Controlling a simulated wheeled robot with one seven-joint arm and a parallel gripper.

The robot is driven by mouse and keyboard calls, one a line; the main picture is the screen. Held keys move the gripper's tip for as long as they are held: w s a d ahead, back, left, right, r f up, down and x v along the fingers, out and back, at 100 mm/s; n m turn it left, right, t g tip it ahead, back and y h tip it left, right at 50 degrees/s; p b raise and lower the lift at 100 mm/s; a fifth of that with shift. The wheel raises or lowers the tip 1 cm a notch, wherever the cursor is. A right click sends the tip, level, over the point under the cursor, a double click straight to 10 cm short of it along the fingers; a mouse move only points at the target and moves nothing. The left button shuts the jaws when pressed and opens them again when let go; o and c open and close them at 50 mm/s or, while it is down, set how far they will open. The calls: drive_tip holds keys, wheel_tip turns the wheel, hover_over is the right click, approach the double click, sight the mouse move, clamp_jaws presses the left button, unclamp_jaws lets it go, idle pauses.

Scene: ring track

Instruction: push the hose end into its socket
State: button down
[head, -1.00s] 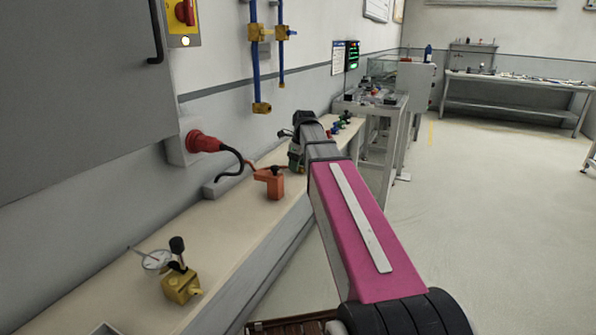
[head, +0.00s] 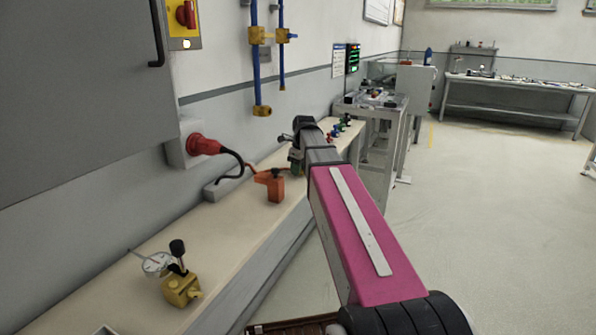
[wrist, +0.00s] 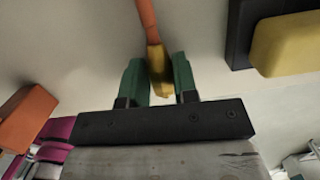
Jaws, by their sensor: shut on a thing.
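In the wrist view my gripper (wrist: 160,82) has two green fingers, shut on the yellow hose end (wrist: 157,68). The orange hose (wrist: 146,18) runs from this end toward the top of the picture. In the head view my gripper (head: 296,160) is low over the bench, largely hidden behind my own wrist. The orange hose (head: 257,167) shows just left of it, near an orange block. The hose end is hidden there. I cannot make out for certain which part is the socket.
The orange block (head: 270,186) stands on the bench (head: 225,225) left of my gripper. A yellow fitting with a dial gauge (head: 157,263) is nearer. Several small coloured parts (head: 340,128) lie beyond my wrist. In the wrist view a yellow block (wrist: 290,45) is at upper right.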

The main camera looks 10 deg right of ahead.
wheel_tip(320, 180, up, 4)
drive_tip(key=shift+r, duration=0.1)
drive_tip(key=s+a+r, duration=0.1)
drive_tip(key=s+r, duration=0.5)
drive_tip(key=s, duration=0.5)
drive_tip(key=shift+s+r, duration=0.25)
drive_tip(key=shift+s, duration=0.1)
